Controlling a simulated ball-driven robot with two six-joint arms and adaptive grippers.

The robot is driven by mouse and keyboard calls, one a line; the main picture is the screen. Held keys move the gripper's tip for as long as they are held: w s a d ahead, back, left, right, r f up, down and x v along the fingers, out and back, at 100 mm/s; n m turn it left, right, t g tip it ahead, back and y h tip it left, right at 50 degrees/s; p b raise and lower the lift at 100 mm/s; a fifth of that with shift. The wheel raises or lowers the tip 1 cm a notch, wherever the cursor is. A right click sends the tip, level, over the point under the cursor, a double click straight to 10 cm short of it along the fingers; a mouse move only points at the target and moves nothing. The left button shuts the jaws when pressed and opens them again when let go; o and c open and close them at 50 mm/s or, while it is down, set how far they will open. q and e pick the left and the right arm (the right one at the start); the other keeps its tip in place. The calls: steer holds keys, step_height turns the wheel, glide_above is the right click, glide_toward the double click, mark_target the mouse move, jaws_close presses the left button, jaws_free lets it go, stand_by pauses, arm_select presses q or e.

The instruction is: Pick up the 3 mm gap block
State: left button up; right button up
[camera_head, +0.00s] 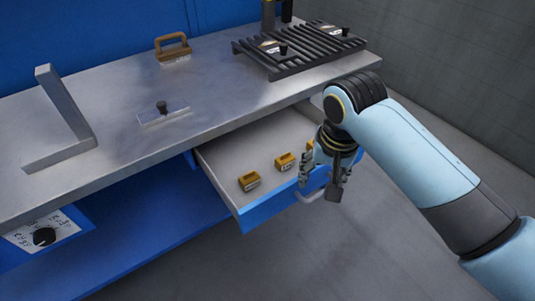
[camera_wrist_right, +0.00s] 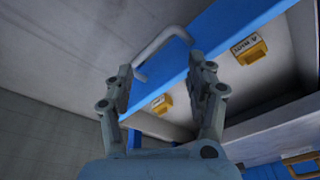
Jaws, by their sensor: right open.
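Three small yellow blocks with pale labels sit in a row in the open drawer: the near-left block (camera_head: 249,181), the middle block (camera_head: 285,161) and a third block (camera_head: 309,147), partly hidden by my right gripper. I cannot tell which is the 3 mm one; the labels are too small in the head view. My right gripper (camera_head: 322,181) is open and empty at the drawer's right front. In the right wrist view its fingers (camera_wrist_right: 160,78) stand apart, with one yellow block (camera_wrist_right: 160,105) showing between them and another labelled block (camera_wrist_right: 255,53) to the right. My left gripper is not in view.
The open drawer (camera_head: 219,178) has a blue front and a bar handle (camera_wrist_right: 160,44) near my right gripper. The metal bench top (camera_head: 220,85) above carries an L-shaped square (camera_head: 68,110), a brown-handled tool (camera_head: 173,47) and a dark slatted rack (camera_head: 300,50).

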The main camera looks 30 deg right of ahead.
steer(key=w+r+m+g, duration=0.2)
steer(key=w+m, duration=0.7)
steer(key=w, duration=0.5)
glide_above(285, 154)
steer(key=shift+y, duration=0.3)
steer(key=f, duration=0.4)
steer(key=shift+s+a+f+b, duration=0.25)
steer(key=shift+s+a+b, duration=0.05)
steer(key=shift+a, duration=0.05)
steer(key=f, duration=0.2)
steer(key=f+b, duration=0.1)
steer(key=f, duration=0.2)
steer(key=shift+w+d+f, duration=0.3)
steer(key=shift+d+f, duration=0.1)
steer(key=shift+c, duration=0.2)
steer(key=shift+r, duration=0.1)
jaws_close()
